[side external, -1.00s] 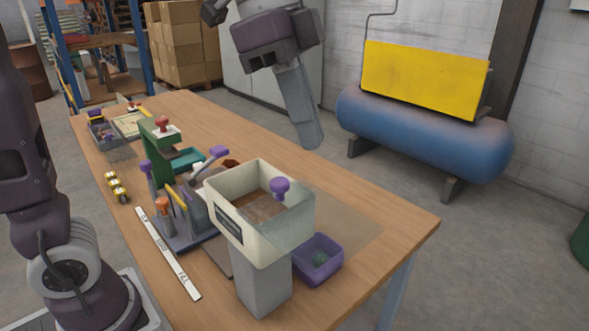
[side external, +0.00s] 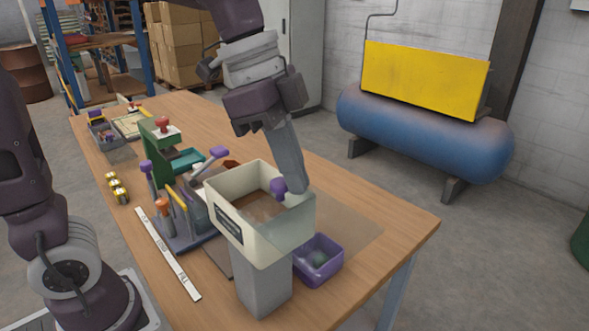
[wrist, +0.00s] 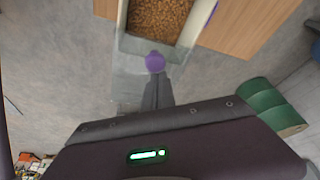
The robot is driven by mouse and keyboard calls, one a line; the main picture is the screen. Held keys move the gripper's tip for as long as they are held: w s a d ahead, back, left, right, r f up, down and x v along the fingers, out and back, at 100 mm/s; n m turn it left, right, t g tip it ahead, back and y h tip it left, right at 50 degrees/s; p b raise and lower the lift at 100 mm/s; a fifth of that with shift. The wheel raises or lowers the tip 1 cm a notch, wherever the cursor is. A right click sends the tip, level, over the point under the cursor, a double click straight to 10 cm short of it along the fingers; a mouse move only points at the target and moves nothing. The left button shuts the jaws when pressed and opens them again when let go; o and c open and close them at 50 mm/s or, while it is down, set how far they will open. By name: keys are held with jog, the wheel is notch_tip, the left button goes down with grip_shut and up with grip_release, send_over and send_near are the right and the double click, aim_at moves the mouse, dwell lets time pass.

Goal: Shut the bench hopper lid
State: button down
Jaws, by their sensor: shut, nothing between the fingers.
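The bench hopper (side external: 222,205) is a cream open-topped box on a grey pedestal, with brown grain (wrist: 158,18) showing inside. Its lid (wrist: 128,82) looks like a clear panel and sticks out past the hopper's edge in the wrist view, leaving the grain uncovered. A purple knob (side external: 279,186) stands on the lid; it also shows in the wrist view (wrist: 155,62). My gripper (side external: 301,189) is shut and empty, its long grey fingers pointing down close beside the knob. In the wrist view the fingertips (wrist: 157,80) appear just below the knob; contact cannot be told.
A purple bin (side external: 318,262) stands on the table beside the hopper pedestal. A tool stand with several handles (side external: 178,215) and a green press (side external: 155,150) are left of the hopper. The table (side external: 405,222) is clear toward its right edge.

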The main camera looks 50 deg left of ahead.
jog(key=a, duration=1.2)
jog(key=w+d+r, duration=0.1)
jog(key=w+d, duration=0.1)
jog(key=d, duration=0.2)
jog(key=v, duration=0.9)
jog(key=s+f+n+t+y, duration=0.3)
jog(key=s+f+n, duration=0.9)
jog(key=s+f, duration=0.2)
jog(key=shift+d+t, duration=0.3)
jog(key=shift+d, duration=0.1)
